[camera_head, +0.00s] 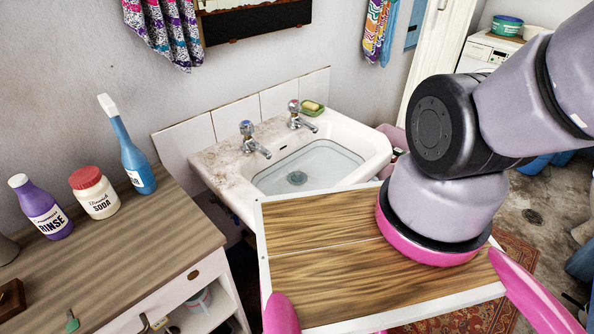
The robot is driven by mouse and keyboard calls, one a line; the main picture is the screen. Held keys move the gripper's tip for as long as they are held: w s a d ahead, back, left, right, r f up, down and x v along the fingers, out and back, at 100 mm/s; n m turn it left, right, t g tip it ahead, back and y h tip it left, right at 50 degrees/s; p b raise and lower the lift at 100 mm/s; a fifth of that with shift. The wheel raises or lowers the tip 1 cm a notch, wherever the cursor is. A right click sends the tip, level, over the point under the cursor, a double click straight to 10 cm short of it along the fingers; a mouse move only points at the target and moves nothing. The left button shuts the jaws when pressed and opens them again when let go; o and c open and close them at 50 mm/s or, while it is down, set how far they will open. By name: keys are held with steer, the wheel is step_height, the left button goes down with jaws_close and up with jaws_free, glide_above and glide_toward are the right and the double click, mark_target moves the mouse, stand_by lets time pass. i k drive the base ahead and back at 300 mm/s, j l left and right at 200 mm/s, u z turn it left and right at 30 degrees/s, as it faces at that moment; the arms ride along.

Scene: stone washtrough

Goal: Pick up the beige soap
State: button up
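A small beige-yellow soap (311,105) lies on a green soap dish (318,112) at the back right corner of the washbasin, just right of the red-topped tap. It looks small here, and nothing touches it from above. My gripper is out of view: my arm rises at the right and leaves the picture at the upper right, so whether the gripper is open or holds anything is not shown.
The white washbasin (216,167) has two taps (253,140) (297,115). A wooden cabinet (120,252) at the left bears a blue bottle (136,158), a soda jar (95,194) and a purple rinse bottle (42,209). A washing machine (488,52) stands at the back right.

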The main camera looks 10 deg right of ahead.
mark_target(311, 106)
steer(key=l+u, duration=0.6)
steer(key=i+l+u, duration=0.2)
steer(key=l, duration=0.2)
steer(key=l+u, duration=0.2)
steer(key=l, duration=0.15)
steer(key=l+u, duration=0.15)
steer(key=l, duration=0.65)
steer(key=k+l+u, duration=0.1)
steer(key=l+u, duration=0.4)
steer(key=l, duration=0.2)
